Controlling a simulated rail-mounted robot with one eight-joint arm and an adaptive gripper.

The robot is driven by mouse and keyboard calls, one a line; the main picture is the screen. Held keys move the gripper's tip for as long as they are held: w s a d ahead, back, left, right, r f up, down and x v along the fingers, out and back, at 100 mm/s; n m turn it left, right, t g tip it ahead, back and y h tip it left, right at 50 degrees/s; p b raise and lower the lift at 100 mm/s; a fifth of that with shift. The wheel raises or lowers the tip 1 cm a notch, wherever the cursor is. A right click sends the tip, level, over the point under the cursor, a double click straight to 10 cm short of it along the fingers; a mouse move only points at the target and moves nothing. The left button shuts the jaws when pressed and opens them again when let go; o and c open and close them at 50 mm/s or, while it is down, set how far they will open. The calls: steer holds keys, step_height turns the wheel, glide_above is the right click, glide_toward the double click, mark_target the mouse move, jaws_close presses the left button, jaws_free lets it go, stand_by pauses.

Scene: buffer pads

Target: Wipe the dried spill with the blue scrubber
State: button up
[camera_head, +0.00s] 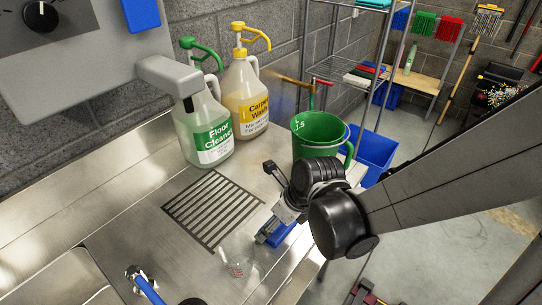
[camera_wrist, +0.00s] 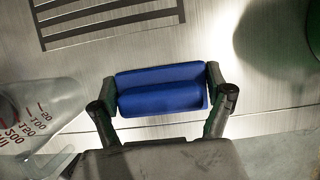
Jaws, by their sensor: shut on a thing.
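The blue scrubber (camera_head: 281,234) is a ribbed blue block, held just in front of the slotted drain on the steel counter. In the wrist view the scrubber (camera_wrist: 160,98) lies crosswise between my fingertips. My gripper (camera_head: 268,236) is shut on it, one finger at each end, as the wrist view of my gripper (camera_wrist: 162,80) also shows. The scrubber is close to the steel surface, but I cannot tell whether it touches. I cannot make out a dried spill in either view; my arm and gripper hide part of the counter.
A clear measuring beaker (camera_head: 236,262) stands close left of the scrubber. A green jug (camera_head: 318,133) stands behind my gripper. Two pump bottles, Floor Cleaner (camera_head: 205,130) and a yellow-labelled one (camera_head: 247,97), stand at the back. The slotted drain (camera_head: 213,208) is uncovered.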

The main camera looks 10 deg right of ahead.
steer(key=shift+w+a+r, duration=0.1)
steer(key=shift+w+a, duration=0.7)
steer(key=shift+w, duration=0.05)
steer(key=r+p, duration=0.1)
steer(key=r, duration=0.1)
steer(key=r+p, duration=0.1)
steer(key=shift+s+d+r, duration=0.1)
steer(key=shift+s+r, duration=0.1)
steer(key=shift+r, duration=0.15)
steer(key=shift+w+r+p, duration=0.15)
steer(key=shift+r+p, duration=1.6)
steer(key=shift+r, duration=0.45)
